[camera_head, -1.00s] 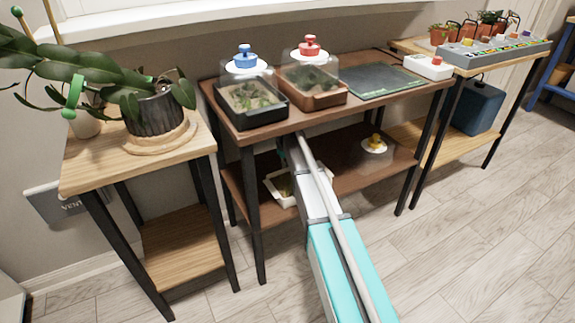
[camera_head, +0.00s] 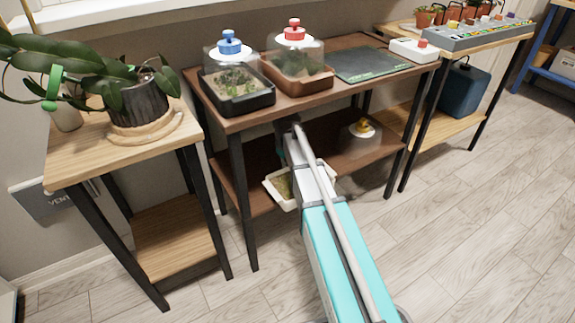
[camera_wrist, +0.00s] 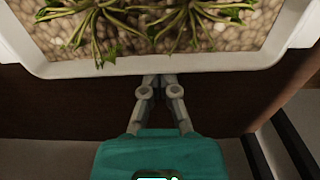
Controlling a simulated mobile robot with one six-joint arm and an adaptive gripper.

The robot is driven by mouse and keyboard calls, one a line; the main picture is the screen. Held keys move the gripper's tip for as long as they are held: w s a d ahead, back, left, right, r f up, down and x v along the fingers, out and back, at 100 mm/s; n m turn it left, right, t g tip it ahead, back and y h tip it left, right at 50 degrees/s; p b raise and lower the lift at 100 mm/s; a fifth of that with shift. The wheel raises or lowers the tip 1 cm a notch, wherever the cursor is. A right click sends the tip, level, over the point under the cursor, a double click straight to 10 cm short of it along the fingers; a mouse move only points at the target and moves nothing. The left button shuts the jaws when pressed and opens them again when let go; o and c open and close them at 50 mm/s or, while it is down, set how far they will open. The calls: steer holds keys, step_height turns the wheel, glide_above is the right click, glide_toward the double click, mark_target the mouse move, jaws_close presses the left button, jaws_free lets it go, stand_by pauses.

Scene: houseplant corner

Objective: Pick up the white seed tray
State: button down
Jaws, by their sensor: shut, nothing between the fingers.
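The white seed tray (camera_head: 283,205) is at the lower shelf of the middle stand, partly hidden behind my arm. In the wrist view its white front rim (camera_wrist: 160,66) spans the picture, with pebbly brown filling and green spiky plants inside. My gripper (camera_wrist: 160,80) is shut and empty, its fingertips close to the middle of that rim. I cannot tell whether they touch it. In the head view my arm hides the gripper.
The lower shelf (camera_head: 240,165) also carries a clear dome with a yellow knob (camera_head: 363,127). Above, the stand's top holds a black planter (camera_head: 240,103), a brown planter (camera_head: 297,78) and a dark mat (camera_head: 370,64). Black legs (camera_head: 243,200) flank the shelf; open floor lies in front.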

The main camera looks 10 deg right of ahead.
steer(key=shift+w+a, duration=0.1)
steer(key=shift+w, duration=0.3)
steer(key=shift+w+r, duration=0.15)
steer(key=shift+r, duration=0.05)
step_height(320, 180, up, 5)
steer(key=p, duration=0.5)
steer(key=shift+f, duration=0.2)
steer(key=s+d, duration=0.3)
steer(key=s, duration=0.7)
steer(key=s+d, duration=0.3)
steer(key=s, duration=0.7)
steer(key=shift+d, duration=0.2)
steer(key=shift+s, duration=0.1)
